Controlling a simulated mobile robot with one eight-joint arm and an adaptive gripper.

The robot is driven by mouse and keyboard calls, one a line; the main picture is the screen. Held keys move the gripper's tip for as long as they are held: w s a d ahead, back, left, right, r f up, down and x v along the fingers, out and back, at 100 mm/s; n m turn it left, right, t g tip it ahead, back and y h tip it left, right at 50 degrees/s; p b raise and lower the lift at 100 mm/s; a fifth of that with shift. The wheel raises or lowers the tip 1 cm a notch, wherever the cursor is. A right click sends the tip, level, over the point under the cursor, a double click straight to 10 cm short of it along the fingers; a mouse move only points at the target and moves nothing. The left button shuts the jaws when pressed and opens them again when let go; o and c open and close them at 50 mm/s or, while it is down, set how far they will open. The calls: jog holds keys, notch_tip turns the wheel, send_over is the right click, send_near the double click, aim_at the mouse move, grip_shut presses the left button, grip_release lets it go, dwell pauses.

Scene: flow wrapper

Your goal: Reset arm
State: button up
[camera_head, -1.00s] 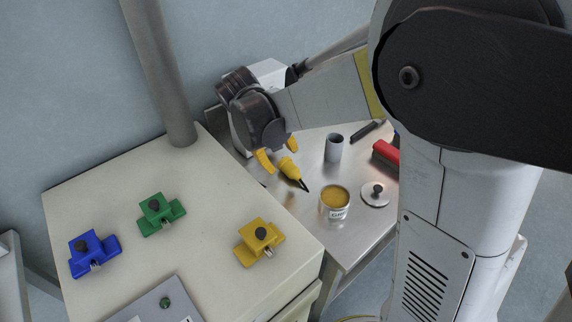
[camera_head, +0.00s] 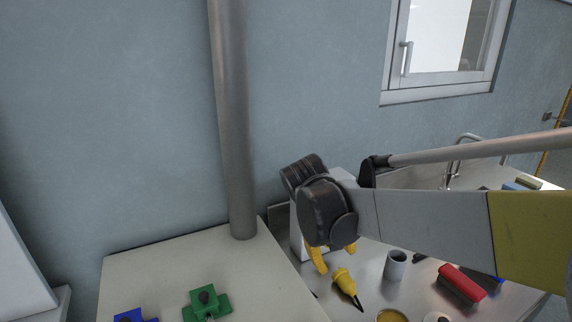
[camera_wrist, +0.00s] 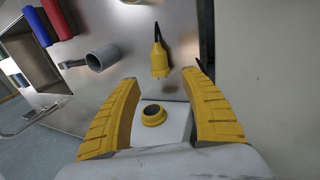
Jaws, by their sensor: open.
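My gripper (camera_head: 330,262) has yellow fingers and hangs over the metal table (camera_head: 377,302) in the head view. In the wrist view its two ridged fingers (camera_wrist: 165,80) stand wide apart with nothing between their tips. A yellow tool with a dark tip (camera_head: 345,282) lies on the table just below and to the right of the fingers. It also shows in the wrist view (camera_wrist: 159,60), ahead of the fingers and apart from them. A white object with a yellow-ringed opening (camera_wrist: 153,114) shows between the fingers, nearer the wrist; I cannot tell what it is.
The pale cabinet (camera_head: 265,285) at left carries green (camera_head: 207,303) and blue (camera_head: 135,316) fixtures.

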jog(key=s+d+r+m+t+y, duration=0.1)
jog(key=s+d+m+t+y, duration=0.1)
jog(key=s, duration=0.6)
jog(key=s+d+r+m+t+y, duration=0.1)
jog(key=s+d+m+t+y, duration=0.1)
jog(key=s, duration=0.6)
jog(key=shift+s+t, duration=0.2)
jog(key=shift+t, duration=0.4)
jog(key=shift+d, duration=0.1)
